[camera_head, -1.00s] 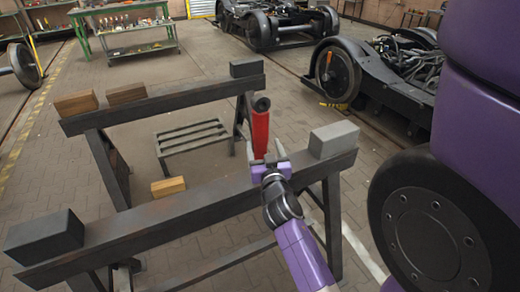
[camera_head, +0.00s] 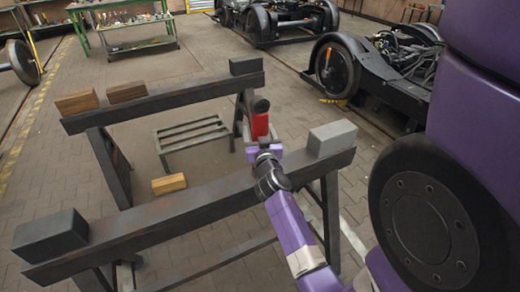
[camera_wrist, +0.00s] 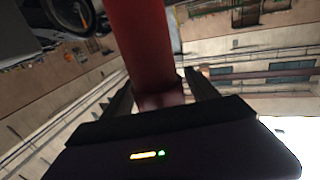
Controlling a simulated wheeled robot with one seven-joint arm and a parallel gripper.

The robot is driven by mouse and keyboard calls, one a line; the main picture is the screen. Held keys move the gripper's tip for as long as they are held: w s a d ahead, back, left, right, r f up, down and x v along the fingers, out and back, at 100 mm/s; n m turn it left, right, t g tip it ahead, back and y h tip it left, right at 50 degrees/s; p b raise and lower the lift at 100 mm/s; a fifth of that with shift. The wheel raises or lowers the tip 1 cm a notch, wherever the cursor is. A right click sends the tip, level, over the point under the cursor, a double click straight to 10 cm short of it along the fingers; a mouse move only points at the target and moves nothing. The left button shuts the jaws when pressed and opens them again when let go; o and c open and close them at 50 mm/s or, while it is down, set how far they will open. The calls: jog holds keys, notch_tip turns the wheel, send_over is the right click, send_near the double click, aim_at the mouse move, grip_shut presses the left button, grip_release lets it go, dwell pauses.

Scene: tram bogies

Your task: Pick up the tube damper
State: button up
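The tube damper is a red cylinder (camera_head: 260,125) with a black end cap, showing just beyond the near trestle, left of the light grey block. My gripper (camera_head: 265,152) reaches over the near trestle and covers the damper's lower part in the head view. In the wrist view the red tube (camera_wrist: 145,50) runs down between my two dark fingers (camera_wrist: 160,92), one on each side. The fingers look spread around the tube; firm contact is not visible. What supports the damper is hidden.
The near trestle (camera_head: 165,213) carries a black block (camera_head: 50,235) and a light grey block (camera_head: 333,138). The far trestle (camera_head: 180,98) bears two wooden blocks and a dark block. A slatted low stand (camera_head: 190,135) is between them. Bogies stand at the back right.

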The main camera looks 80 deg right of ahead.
grip_shut()
jog(key=shift+r, duration=0.2)
jog(key=shift+w+r, duration=0.1)
